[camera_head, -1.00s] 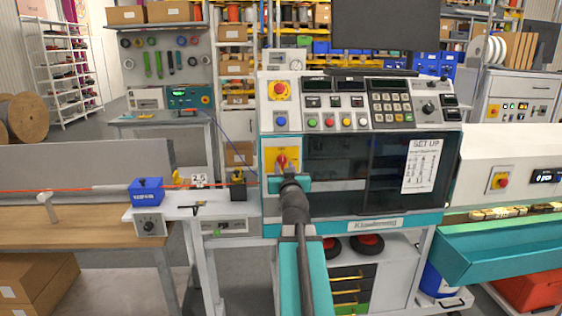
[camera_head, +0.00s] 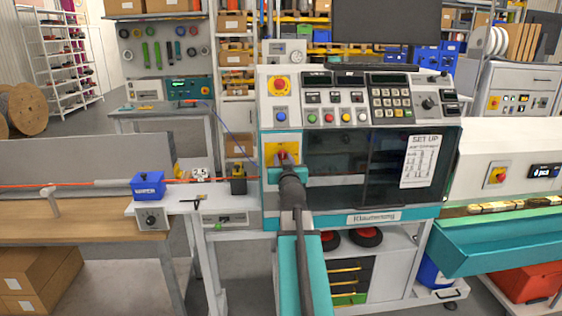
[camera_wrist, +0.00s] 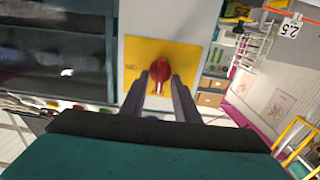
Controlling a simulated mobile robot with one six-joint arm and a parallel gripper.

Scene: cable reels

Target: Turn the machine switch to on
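The machine switch is a red rotary knob on a yellow plate (camera_head: 271,150), on the left part of the teal and white machine's front. In the wrist view the red knob (camera_wrist: 160,69) stands in front of me on its yellow plate (camera_wrist: 188,52), its handle pointing about straight down in that picture. My gripper (camera_wrist: 160,80) is open. Its two dark fingers lie on either side of the knob's lower part, with small gaps visible. Whether a fingertip touches the knob or plate, I cannot tell. In the head view my gripper (camera_head: 286,164) partly covers the knob.
Above the switch are a blue button (camera_head: 281,116) and a red emergency button (camera_head: 281,84). A dark window (camera_head: 345,160) lies right of it. A second machine (camera_head: 500,150) stands at right; a workbench (camera_head: 80,230) with a blue box (camera_head: 148,186) stands at left.

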